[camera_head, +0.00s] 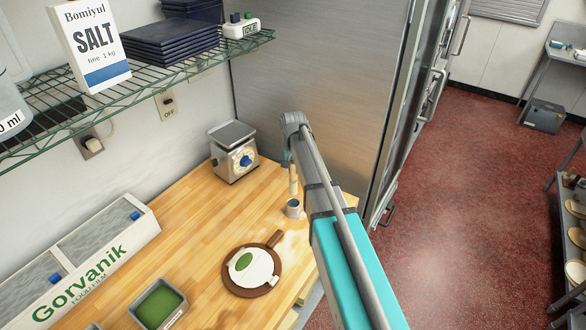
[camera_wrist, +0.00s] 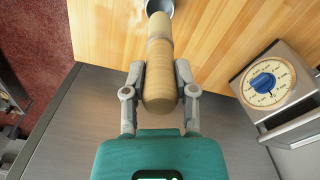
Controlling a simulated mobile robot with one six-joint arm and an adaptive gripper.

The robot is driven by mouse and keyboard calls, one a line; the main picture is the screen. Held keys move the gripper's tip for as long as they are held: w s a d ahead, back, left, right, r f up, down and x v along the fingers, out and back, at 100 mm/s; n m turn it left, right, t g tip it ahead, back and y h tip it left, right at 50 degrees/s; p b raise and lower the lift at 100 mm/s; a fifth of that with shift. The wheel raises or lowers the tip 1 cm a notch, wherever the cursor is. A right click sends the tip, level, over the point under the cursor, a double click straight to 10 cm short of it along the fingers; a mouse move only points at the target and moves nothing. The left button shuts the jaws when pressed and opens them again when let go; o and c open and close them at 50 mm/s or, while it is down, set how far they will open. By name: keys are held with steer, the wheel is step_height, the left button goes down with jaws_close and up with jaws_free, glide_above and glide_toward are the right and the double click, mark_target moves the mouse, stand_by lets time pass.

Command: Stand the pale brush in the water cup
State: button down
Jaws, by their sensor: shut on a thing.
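The pale brush (camera_wrist: 158,70) is a light wooden rod held between the two fingers of my gripper (camera_wrist: 160,78) in the wrist view. In the head view the brush (camera_head: 293,181) stands roughly upright, straight above the small grey water cup (camera_head: 293,209). My gripper (camera_head: 287,160) is mostly hidden behind my arm there. The cup's rim (camera_wrist: 168,5) shows at the top edge of the wrist view, behind the brush's far end. I cannot tell whether that end is inside the cup or just above it.
A kitchen scale (camera_head: 234,152) stands left of the cup on the wooden counter. A round brown board (camera_head: 232,280) with dough is nearer. A steel cabinet (camera_head: 300,70) rises behind.

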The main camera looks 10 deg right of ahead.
mark_target(293, 185)
steer(key=shift+f+b, duration=1.1)
steer(key=shift+f, duration=0.25)
steer(key=shift+f+b, duration=1.45)
steer(key=shift+f, duration=0.2)
stand_by(0.7)
steer(key=shift+f+b, duration=1.35)
steer(key=shift+b, duration=0.15)
steer(key=shift+f+b, duration=0.35)
steer(key=shift+b, duration=0.05)
steer(key=shift+f+b, duration=0.3)
steer(key=shift+c, duration=1.6)
jaws_free()
steer(key=shift+r, duration=0.15)
